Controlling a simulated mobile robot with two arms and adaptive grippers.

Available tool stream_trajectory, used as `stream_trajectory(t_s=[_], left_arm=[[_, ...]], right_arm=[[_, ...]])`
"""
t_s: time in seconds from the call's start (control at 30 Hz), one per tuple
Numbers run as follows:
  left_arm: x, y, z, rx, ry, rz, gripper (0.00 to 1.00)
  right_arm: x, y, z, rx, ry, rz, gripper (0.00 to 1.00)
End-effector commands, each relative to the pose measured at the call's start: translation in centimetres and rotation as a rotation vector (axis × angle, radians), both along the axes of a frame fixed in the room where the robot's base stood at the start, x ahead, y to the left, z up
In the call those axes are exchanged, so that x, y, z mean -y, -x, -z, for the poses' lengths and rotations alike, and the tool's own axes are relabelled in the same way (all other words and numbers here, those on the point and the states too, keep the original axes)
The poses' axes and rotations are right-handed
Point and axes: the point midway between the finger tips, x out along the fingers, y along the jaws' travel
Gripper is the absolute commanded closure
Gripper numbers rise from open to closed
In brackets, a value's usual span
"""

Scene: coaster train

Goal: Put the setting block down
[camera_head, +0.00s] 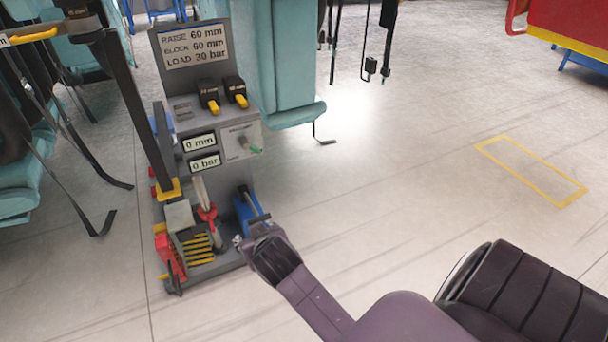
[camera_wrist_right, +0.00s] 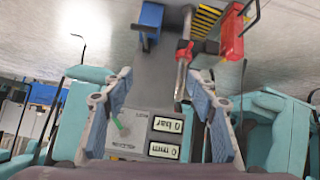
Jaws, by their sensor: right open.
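A grey control stand (camera_head: 236,170) stands on the floor at left centre in the head view, with a card reading raise 60 mm, block 60 mm, load 30 bar. Two black blocks with yellow ends and small labels (camera_head: 209,95) (camera_head: 236,91) sit on its panel; I cannot tell for sure which part is the setting block. My right gripper (camera_head: 256,238) is at the stand's lower right, near a blue part (camera_head: 247,209). In the right wrist view the gripper (camera_wrist_right: 160,76) is open, with nothing held between its fingers. My left gripper is not in view.
The displays (camera_head: 199,143) read 0 mm and 0 bar. A red-handled lever (camera_head: 207,214), a red part (camera_head: 170,258) and yellow stripes (camera_head: 199,246) are at the stand's base. Teal seats (camera_head: 285,65) stand behind. The floor at right is clear around a yellow outlined rectangle (camera_head: 530,170).

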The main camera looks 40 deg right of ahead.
Motion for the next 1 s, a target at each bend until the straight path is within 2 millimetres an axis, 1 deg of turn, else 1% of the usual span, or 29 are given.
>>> stream_trajectory(t_s=[0.03, 0.07, 0.1, 0.17, 0.2, 0.3, 0.4, 0.5, 0.53, 1.0], left_arm=[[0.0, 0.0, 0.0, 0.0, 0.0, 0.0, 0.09], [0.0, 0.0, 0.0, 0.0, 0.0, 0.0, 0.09], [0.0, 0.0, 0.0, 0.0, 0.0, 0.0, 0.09], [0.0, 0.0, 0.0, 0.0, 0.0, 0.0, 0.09], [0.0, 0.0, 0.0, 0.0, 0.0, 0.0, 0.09], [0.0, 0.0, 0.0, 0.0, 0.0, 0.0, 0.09], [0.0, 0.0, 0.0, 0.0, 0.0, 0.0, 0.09], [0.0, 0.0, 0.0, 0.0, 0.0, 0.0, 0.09], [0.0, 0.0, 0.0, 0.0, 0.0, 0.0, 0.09], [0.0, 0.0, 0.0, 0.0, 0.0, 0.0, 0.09]], right_arm=[[-0.7, 4.2, 1.7, -0.087, -0.009, -0.032, 0.48], [-1.2, 6.5, 2.5, -0.139, -0.017, -0.054, 0.48], [-1.8, 9.5, 3.4, -0.207, -0.026, -0.085, 0.48], [-2.9, 13.9, 4.2, -0.3, -0.042, -0.135, 0.48], [-3.6, 16.5, 4.6, -0.355, -0.051, -0.17, 0.48], [-5.0, 21.8, 4.8, -0.465, -0.072, -0.245, 0.48], [-5.9, 25.2, 4.6, -0.534, -0.087, -0.297, 0.48], [-6.3, 26.7, 4.5, -0.565, -0.094, -0.321, 0.48], [-6.4, 26.8, 4.5, -0.568, -0.095, -0.324, 0.48], [-6.4, 26.8, 4.5, -0.568, -0.095, -0.323, 0.48]])
